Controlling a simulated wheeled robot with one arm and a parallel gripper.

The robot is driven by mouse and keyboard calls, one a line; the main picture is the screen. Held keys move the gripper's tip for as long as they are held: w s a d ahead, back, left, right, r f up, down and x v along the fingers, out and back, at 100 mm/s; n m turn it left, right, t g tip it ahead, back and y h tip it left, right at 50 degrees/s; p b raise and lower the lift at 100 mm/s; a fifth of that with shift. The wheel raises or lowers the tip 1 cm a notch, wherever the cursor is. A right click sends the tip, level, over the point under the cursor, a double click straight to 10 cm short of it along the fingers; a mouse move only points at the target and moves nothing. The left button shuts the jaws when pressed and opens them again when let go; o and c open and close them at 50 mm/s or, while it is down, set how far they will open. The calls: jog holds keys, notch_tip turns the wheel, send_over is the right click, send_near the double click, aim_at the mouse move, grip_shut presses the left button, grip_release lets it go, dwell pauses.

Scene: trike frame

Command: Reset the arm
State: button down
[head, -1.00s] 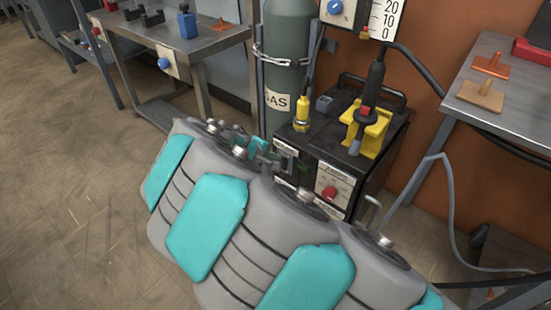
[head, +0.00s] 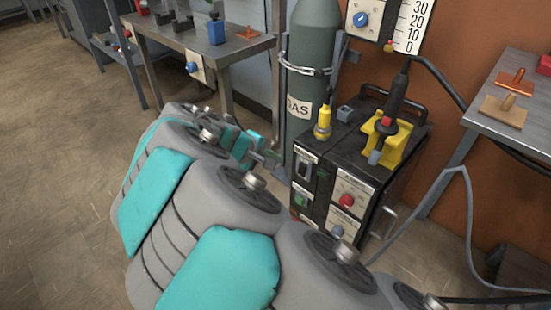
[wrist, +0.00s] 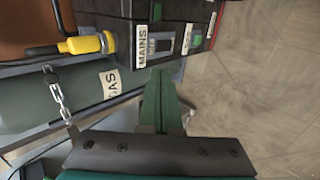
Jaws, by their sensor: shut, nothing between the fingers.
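My arm, grey with teal pads, fills the lower middle of the head view. My gripper (head: 272,159) is at its far end, small and partly hidden by the arm, just left of the black welding machine (head: 318,215). In the wrist view the green fingers of my gripper (wrist: 163,78) are together with nothing between them. They point toward the machine's front panel (wrist: 170,38), near its MAINS label.
A chained gas cylinder (head: 315,75) stands behind the machine. A yellow torch holder (head: 384,138) and a yellow fitting (head: 323,122) are on the machine's top. Metal benches stand left (head: 165,38) and right (head: 482,118). Open floor (head: 60,170) lies left.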

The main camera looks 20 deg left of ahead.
dwell(0.3)
jog(key=s+d+r+m+g+p, duration=0.1)
jog(key=s+d+r+m+g, duration=0.15)
jog(key=d, duration=0.65)
jog(key=s+d+r+m+g+p, duration=0.1)
jog(key=s+d+r+m, duration=0.15)
jog(key=d, duration=0.65)
jog(key=s+d+r+m+g+p, duration=0.1)
jog(key=d+r+m+g+p, duration=0.15)
jog(key=d, duration=0.55)
jog(key=s+d+m+g+y+p, duration=0.1)
jog(key=s+d, duration=0.4)
jog(key=s, duration=0.6)
jog(key=s+d+m+g+y+p, duration=0.1)
jog(key=s+d+m, duration=0.4)
jog(key=s, duration=0.7)
jog(key=shift+g+y, duration=0.8)
jog(key=shift+g, duration=0.2)
jog(key=shift+w, duration=0.1)
